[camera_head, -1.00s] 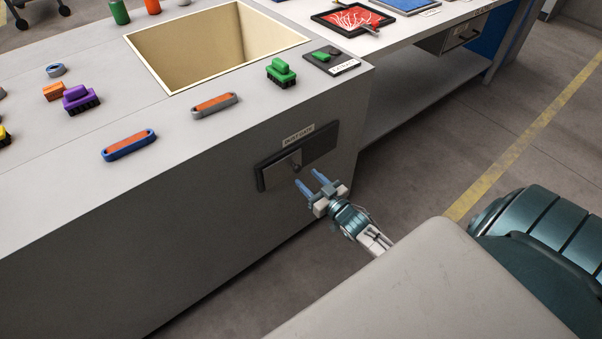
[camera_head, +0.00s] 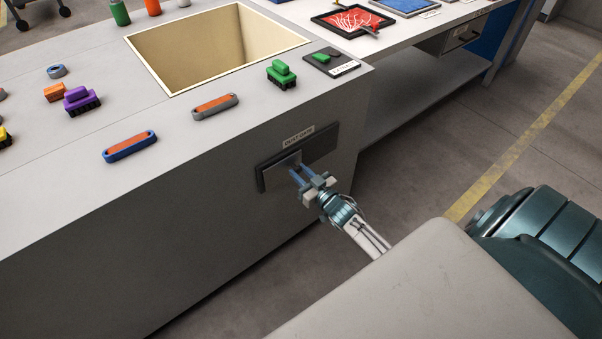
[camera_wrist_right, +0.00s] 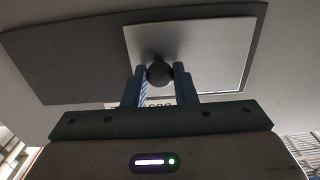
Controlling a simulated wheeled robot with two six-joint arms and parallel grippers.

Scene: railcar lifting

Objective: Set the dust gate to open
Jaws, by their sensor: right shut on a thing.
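The dust gate (camera_head: 269,178) is a light metal sliding plate with a knob, set at the left part of a dark track (camera_head: 319,145) on the front face of the workbench. A small label (camera_head: 298,136) sits above it. My right gripper (camera_head: 296,174) is at the plate, its blue fingers shut on the round dark knob (camera_wrist_right: 160,73), which shows between the fingertips in the right wrist view. The same plate (camera_wrist_right: 205,50) fills the upper right of that view, with the dark track (camera_wrist_right: 70,60) to its left. My left gripper is not in view.
The bench top has a square opening (camera_head: 175,82), a green brush (camera_head: 281,74), a purple brush (camera_head: 80,99) and a blue-and-orange piece (camera_head: 129,146). A lower table with a drawer (camera_head: 462,38) stands beyond. The floor right of the bench is clear.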

